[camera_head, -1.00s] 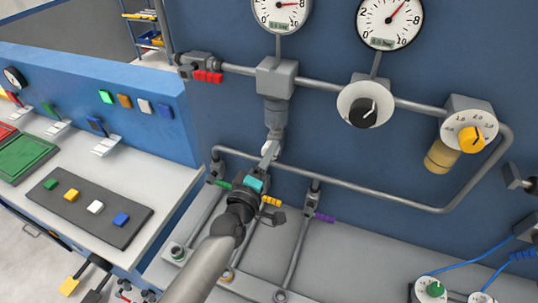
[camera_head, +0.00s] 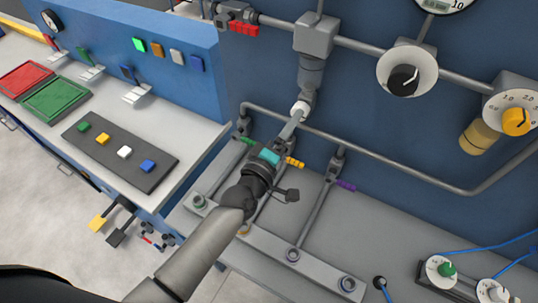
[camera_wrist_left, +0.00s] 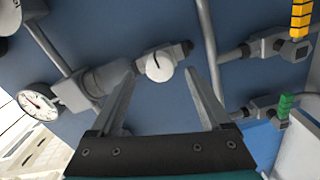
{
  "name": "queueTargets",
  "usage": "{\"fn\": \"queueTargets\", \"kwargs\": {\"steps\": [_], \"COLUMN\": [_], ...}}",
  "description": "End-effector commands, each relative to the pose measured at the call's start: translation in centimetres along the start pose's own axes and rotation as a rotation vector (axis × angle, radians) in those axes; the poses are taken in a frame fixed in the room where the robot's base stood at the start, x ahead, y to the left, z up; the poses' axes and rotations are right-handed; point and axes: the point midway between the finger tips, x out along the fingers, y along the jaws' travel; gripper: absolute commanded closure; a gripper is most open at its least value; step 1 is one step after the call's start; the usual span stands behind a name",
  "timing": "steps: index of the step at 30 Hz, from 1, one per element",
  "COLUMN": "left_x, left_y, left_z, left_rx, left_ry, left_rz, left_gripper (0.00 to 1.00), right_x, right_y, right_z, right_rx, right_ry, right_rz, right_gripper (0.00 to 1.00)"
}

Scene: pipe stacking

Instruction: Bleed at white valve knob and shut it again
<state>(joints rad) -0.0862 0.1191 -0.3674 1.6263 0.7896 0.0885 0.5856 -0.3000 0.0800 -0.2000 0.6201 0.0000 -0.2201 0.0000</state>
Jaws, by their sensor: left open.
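The white valve knob (camera_wrist_left: 159,66) sits at the lower end of the grey vertical fitting on the blue panel. In the left wrist view it lies just beyond and between my fingertips, with a dark line on its face. In the head view the white knob (camera_head: 299,108) is partly hidden behind my left gripper (camera_head: 293,121). My left gripper also shows in the left wrist view (camera_wrist_left: 163,80). It is open, one finger on each side of the knob; I cannot tell whether it touches. My right gripper is not in view.
A grey pipe (camera_head: 400,171) runs low across the panel. A yellow handle (camera_head: 295,162), a green handle (camera_wrist_left: 286,106) and a purple handle (camera_head: 345,186) are close by. A black-knobbed regulator (camera_head: 405,78) and a yellow dial (camera_head: 515,121) are to the right. A button bench (camera_head: 190,130) stands left.

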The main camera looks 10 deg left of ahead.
Motion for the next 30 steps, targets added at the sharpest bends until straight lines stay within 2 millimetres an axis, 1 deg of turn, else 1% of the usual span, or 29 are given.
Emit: {"fn": "queueTargets", "kwargs": {"steps": [1, 3, 12, 15, 21, 30], "left_x": [-1.1, -2.3, -7.5, -8.9, -10.6, -11.0], "left_y": [-0.1, -0.1, -0.1, -0.1, -0.1, 0.0], "left_z": [0.0, 0.0, 0.0, 0.0, 0.0, 0.0], "left_rx": [0.001, 0.001, 0.001, 0.001, 0.001, 0.000], "left_ry": [-0.001, -0.001, 0.000, -0.001, 0.000, 0.000], "left_rz": [-0.003, -0.002, -0.002, -0.002, -0.001, 0.000], "left_gripper": [0.19, 0.19, 0.19, 0.19, 0.19, 0.19], "right_x": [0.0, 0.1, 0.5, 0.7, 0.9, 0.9], "right_y": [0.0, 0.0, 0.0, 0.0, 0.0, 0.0], "right_z": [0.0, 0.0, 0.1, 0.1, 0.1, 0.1], "right_rx": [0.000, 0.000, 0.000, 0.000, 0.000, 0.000], "right_ry": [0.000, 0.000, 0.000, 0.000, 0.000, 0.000], "right_rz": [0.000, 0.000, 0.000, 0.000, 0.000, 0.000], "right_gripper": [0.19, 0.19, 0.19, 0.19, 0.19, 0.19]}}
